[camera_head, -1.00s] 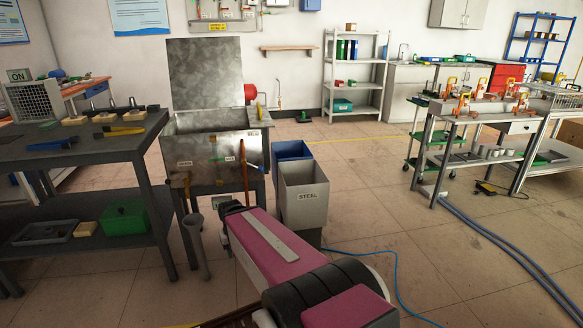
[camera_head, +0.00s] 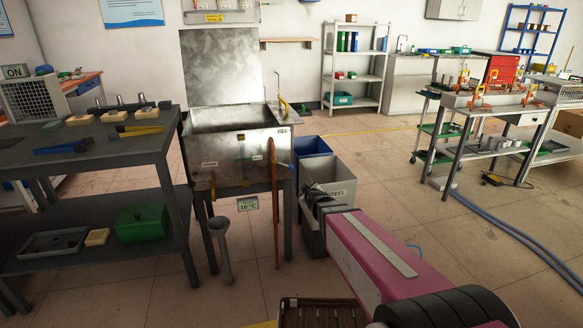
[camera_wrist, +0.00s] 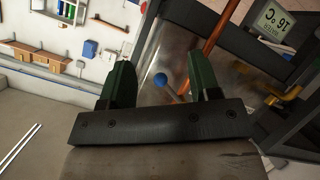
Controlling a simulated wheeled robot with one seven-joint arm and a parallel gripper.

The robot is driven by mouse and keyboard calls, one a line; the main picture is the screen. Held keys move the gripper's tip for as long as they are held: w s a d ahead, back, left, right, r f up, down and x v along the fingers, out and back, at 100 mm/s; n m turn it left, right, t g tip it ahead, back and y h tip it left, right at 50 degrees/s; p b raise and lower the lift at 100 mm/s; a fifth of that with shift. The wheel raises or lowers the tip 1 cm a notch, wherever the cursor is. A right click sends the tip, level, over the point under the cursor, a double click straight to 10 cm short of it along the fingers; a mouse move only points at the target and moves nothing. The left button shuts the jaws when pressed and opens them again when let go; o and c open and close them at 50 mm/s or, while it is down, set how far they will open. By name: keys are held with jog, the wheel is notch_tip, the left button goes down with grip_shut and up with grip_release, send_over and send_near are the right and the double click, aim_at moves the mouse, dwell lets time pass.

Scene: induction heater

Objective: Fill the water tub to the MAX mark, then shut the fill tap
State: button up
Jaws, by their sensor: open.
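The steel water tub (camera_head: 225,148) stands left of centre in the head view with its lid (camera_head: 221,68) raised. A thin curved spout (camera_head: 277,88) with a yellow part (camera_head: 284,107) rises at its right rear corner, near a small label on the rim. Water level and MAX mark cannot be made out. My gripper (camera_head: 320,198) is in front of the tub's right side; its fingers are hard to see there. In the wrist view my gripper (camera_wrist: 162,72) is open, green fingers apart. A blue ball knob (camera_wrist: 160,79) shows between them, apparently beyond the fingers and not held.
A STEEL bin (camera_head: 338,192) and a blue bin (camera_head: 311,145) stand right of the tub. A dark workbench (camera_head: 90,150) is at left.

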aim_at(291, 168)
jog(key=w+a+r+n+t+y, duration=0.1)
jog(key=w+a+r+n+t, duration=0.25)
jog(key=a+r, duration=0.2)
jog(key=shift+m+t, duration=0.25)
jog(key=shift+t, duration=0.2)
jog(key=x, duration=1)
jog(key=shift+w+a+f, duration=0.1)
jog(key=shift+w+a, duration=0.05)
jog(key=shift+a, duration=0.05)
grip_shut()
